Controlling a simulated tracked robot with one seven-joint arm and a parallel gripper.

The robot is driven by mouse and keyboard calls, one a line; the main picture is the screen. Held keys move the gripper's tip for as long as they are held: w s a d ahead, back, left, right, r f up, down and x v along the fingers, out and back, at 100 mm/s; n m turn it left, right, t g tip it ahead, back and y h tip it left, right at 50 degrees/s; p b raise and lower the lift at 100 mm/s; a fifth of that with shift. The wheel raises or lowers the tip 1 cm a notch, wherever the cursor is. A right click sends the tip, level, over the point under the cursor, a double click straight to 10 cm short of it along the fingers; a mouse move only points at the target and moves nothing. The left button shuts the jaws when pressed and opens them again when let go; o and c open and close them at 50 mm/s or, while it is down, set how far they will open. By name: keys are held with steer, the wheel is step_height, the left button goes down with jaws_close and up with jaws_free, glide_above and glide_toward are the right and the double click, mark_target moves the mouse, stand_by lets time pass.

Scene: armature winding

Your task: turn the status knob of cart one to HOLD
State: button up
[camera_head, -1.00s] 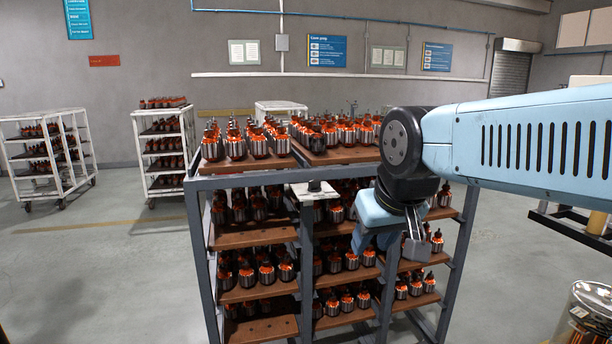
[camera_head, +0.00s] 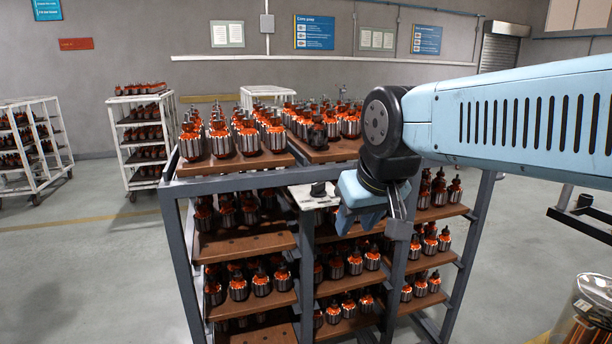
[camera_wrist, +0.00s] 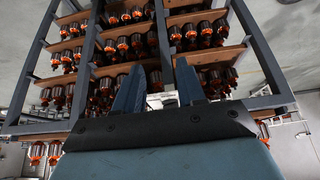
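The near cart (camera_head: 182,185) has a grey metal frame and brown wooden shelves full of armatures. A small black knob (camera_head: 318,189) stands on a white plate (camera_head: 307,199) at the cart's near side, just below the top shelf. Its setting and any lettering are too small to read. My gripper (camera_head: 372,222) is to the right of the plate, pointing down, apart from the knob. In the wrist view my gripper (camera_wrist: 158,88) has its two blue fingers spread with nothing held. Part of the white plate (camera_wrist: 163,99) shows between them; I cannot make out the knob there.
White carts with armatures (camera_head: 143,140) stand at the back left. A clear container (camera_head: 588,310) is at the lower right, with a dark stand (camera_head: 580,222) behind it. The floor left of the near cart is open.

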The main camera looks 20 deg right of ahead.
step_height(320, 180, up, 14)
steer(key=m+g, duration=0.6)
steer(key=m, duration=0.6)
glide_above(318, 182)
step_height(318, 182, down, 14)
steer(key=shift+r, duration=0.25)
jaws_close()
